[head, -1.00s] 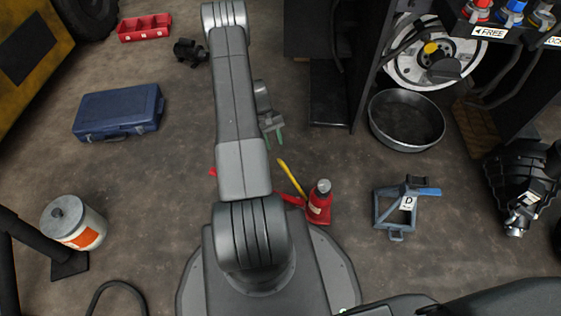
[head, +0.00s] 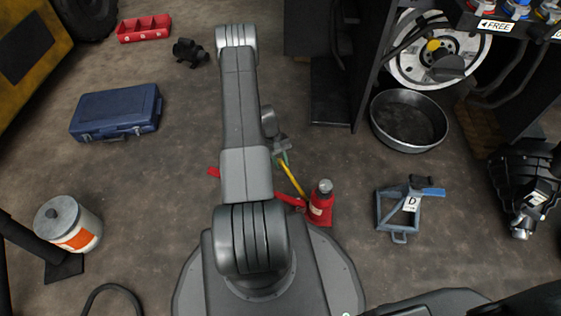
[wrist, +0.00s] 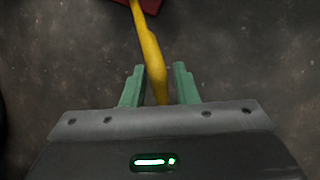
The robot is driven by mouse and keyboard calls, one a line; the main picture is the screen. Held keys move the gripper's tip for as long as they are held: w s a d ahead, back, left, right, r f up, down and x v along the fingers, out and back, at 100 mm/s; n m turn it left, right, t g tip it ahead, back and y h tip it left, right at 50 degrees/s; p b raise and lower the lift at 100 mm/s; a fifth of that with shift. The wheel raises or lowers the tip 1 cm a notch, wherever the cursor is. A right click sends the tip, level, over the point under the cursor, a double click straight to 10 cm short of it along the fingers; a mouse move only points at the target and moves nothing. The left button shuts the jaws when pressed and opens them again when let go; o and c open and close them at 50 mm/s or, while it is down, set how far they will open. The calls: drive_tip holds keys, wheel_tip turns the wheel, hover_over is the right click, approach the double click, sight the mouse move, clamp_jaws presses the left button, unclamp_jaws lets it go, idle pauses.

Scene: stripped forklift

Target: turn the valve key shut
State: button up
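A yellow bar, which I take to be the valve key (head: 293,178), reaches out from beside the red bottle jack (head: 320,204) on the floor. In the wrist view, the yellow bar (wrist: 149,52) runs down from a red part (wrist: 140,4) at the top edge. My gripper (wrist: 158,72) is open, with its green fingers on either side of the bar's thicker end. Gaps show between the bar and both fingers. In the head view, my gripper (head: 283,156) is at the bar's far end, partly hidden by my arm. The jack's valve itself cannot be made out.
A blue-grey stand marked D (head: 408,207) and a round black pan (head: 407,122) lie to the right. A dark rack (head: 330,90) stands behind. A blue toolbox (head: 117,112) and a white canister (head: 72,228) are at the left.

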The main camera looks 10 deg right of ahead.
clamp_jaws()
drive_tip(key=m+b, duration=0.1)
drive_tip(key=m+h+b, duration=0.1)
drive_tip(key=shift+a+f+t+b, duration=0.15)
drive_tip(key=shift+f+t+b, duration=0.05)
drive_tip(key=shift+t+b, duration=0.2)
drive_tip(key=shift+a+m+h+b, duration=0.1)
drive_tip(key=shift+m+h+b, duration=0.5)
drive_tip(key=shift+m+b, duration=0.45)
drive_tip(key=shift+w+a+f+m+h, duration=0.15)
drive_tip(key=shift+m+h, duration=0.8)
drive_tip(key=shift+m, duration=0.95)
drive_tip(key=shift+a+m+h, duration=0.1)
drive_tip(key=shift+m+h, duration=0.85)
drive_tip(key=shift+m, duration=0.9)
